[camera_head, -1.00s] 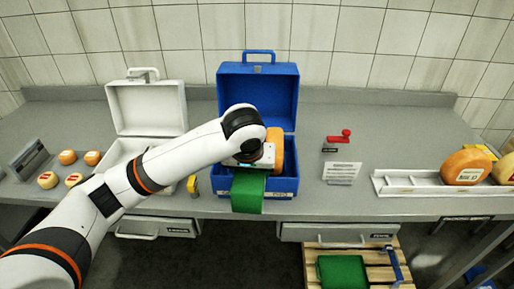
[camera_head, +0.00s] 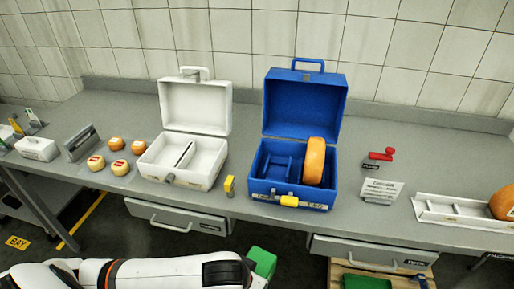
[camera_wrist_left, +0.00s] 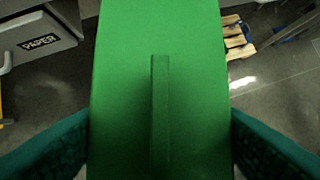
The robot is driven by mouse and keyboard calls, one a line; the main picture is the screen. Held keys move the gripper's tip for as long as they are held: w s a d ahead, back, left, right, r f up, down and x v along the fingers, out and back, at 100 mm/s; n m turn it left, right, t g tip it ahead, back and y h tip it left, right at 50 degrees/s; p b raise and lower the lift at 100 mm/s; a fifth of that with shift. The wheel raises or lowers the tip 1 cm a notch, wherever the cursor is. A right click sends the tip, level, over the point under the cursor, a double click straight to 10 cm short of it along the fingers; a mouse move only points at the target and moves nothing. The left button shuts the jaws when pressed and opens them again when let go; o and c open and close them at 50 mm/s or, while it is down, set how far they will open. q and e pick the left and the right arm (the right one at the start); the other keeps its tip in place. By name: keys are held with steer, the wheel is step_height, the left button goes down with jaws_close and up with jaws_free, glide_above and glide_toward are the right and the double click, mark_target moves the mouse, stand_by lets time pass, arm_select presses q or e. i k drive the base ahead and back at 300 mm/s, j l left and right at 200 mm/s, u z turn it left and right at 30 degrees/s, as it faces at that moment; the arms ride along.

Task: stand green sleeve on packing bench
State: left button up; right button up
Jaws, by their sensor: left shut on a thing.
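The green sleeve (camera_head: 262,262) is at the bottom of the head view, below the front edge of the grey packing bench (camera_head: 345,215). It fills the middle of the left wrist view (camera_wrist_left: 160,60), a flat green face with a raised rib. My left gripper (camera_wrist_left: 160,135) is shut on the sleeve, with dark teal fingers along both its sides. The gripper itself is mostly hidden in the head view behind my arm. My right gripper is in neither view.
An open blue case (camera_head: 290,195) holding an orange cheese wheel (camera_head: 315,162) and an open white case (camera_head: 187,160) stand on the bench. Small cheeses (camera_head: 120,167) lie left. A rack (camera_head: 460,210) stands right. Drawers (camera_head: 178,218) are below. Another green piece (camera_head: 366,284) lies on a pallet.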

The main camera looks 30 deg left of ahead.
mark_target(66, 135)
steer(key=k+j, duration=0.1)
steer(key=j, duration=0.3)
steer(key=j+z, duration=0.1)
steer(key=j, duration=0.3)
steer(key=k+j, duration=0.15)
steer(key=j, duration=0.25)
steer(key=k+j, duration=0.1)
steer(key=j, duration=0.3)
steer(key=k+j+z, duration=0.1)
steer(key=j, duration=0.35)
steer(key=k+j+z, duration=0.15)
steer(key=j, duration=0.3)
steer(key=k+j+z, duration=0.1)
steer(key=j, duration=0.35)
steer(key=k+j+z, duration=0.1)
steer(key=k+j, duration=0.2)
steer(key=k+j+z, duration=0.1)
steer(key=j, duration=0.4)
steer(key=k+j+z, duration=0.15)
steer(key=k+j, duration=0.15)
steer(key=j, duration=0.1)
